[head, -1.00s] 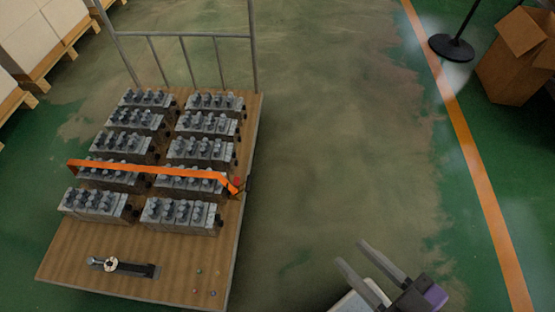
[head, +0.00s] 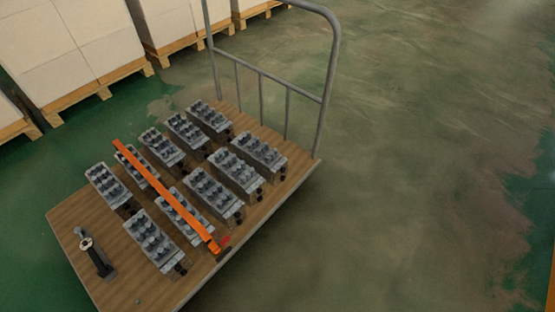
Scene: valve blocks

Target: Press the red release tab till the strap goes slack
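An orange strap (head: 165,195) runs taut and straight across the valve blocks (head: 212,192) on a flat wooden cart (head: 64,219). At its near right end, by the cart's right edge, is a dark buckle (head: 222,253) with a small red tab (head: 226,240). The tab is small in this view, and I cannot tell its position in the buckle. My gripper is outside the head view.
The cart has a grey tube handle (head: 328,85) at its far end. A dark tool with a pale ring (head: 96,257) lies on the near left deck. White boxes on pallets (head: 75,45) stand behind at left. The floor at right (head: 430,170) is clear.

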